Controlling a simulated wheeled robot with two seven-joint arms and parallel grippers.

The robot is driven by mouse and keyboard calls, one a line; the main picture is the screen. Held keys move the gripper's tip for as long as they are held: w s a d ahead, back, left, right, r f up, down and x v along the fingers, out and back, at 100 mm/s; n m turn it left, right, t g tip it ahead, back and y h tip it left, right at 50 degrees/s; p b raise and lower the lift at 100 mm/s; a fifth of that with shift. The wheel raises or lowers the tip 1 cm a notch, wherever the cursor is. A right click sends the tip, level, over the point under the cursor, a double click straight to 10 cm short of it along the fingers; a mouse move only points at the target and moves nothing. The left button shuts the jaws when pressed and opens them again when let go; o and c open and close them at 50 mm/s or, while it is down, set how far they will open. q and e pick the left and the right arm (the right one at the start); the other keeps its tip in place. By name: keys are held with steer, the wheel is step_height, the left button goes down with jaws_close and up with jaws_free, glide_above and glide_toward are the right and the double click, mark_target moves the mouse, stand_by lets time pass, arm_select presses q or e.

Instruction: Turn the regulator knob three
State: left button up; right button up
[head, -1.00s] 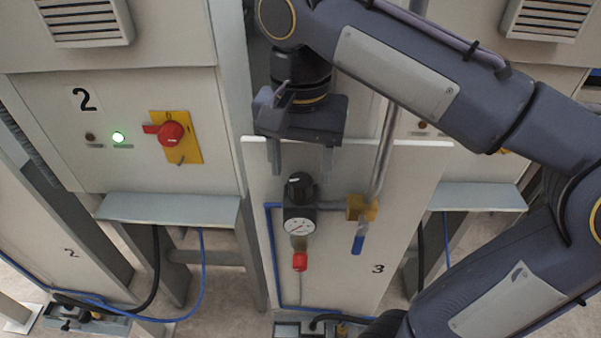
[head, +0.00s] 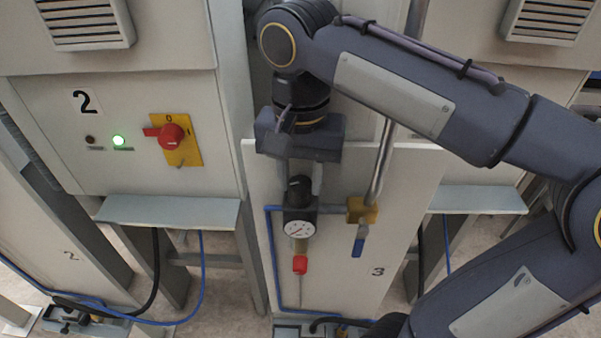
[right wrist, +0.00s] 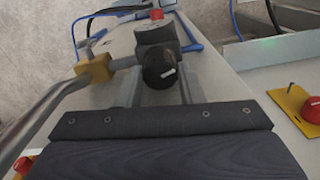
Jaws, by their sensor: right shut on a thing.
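The black regulator knob (head: 299,188) sits on top of the regulator on panel 3, above a round white gauge (head: 299,229). In the right wrist view the knob (right wrist: 158,68) shows a white mark on its end. My right gripper (head: 300,182) reaches down from above, one finger on each side of the knob, shut on it. In the right wrist view the fingers (right wrist: 158,80) lie on both sides of the knob; their exact contact is partly hidden. My left gripper is in neither view.
A yellow valve block (head: 361,210) with a blue lever (head: 358,247) and a grey pipe (head: 382,165) stand just right of the regulator. A red part (head: 300,265) hangs below the gauge. A red switch on a yellow plate (head: 184,151) is on panel 2 at left.

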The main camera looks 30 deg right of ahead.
mark_target(301, 182)
steer(key=shift+r+n+p, duration=0.1)
steer(key=shift+n+p, duration=0.3)
steer(key=shift+n, duration=1.7)
steer(key=o, duration=1)
steer(key=shift+c, duration=0.2)
steer(key=shift+r+p, duration=0.35)
steer(key=shift+r, duration=3.45)
